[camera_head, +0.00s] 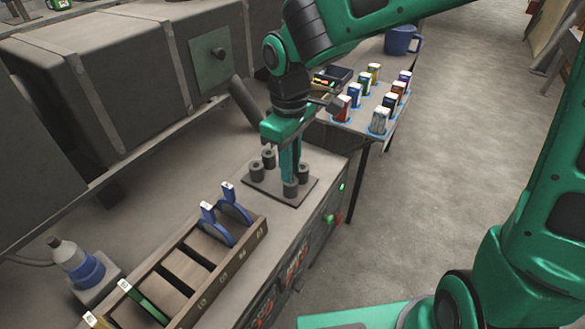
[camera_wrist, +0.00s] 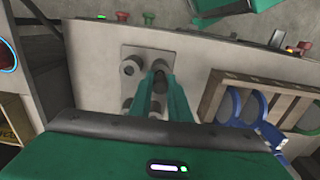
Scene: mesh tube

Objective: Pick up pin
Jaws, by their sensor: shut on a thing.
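Several dark grey cylindrical pins stand on a flat square plate (camera_head: 268,191) on the bench top. My gripper (camera_head: 290,178) reaches straight down over the plate, and its green fingers are closed on the pin (camera_head: 291,189) nearest the plate's front corner. That pin is upright and appears still at the plate; its upper part is covered by the fingers. Other pins stand close by: one at the left (camera_head: 257,171), one at the back (camera_head: 268,158) and one at the right (camera_head: 303,172). In the wrist view the held pin (camera_wrist: 160,77) shows between the fingertips, beside another pin (camera_wrist: 131,67).
A wooden rack (camera_head: 213,268) with blue-handled tools (camera_head: 211,216) stands left of the plate. A large grey machine (camera_head: 110,80) is behind. Buttons (camera_head: 337,219) line the bench's front.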

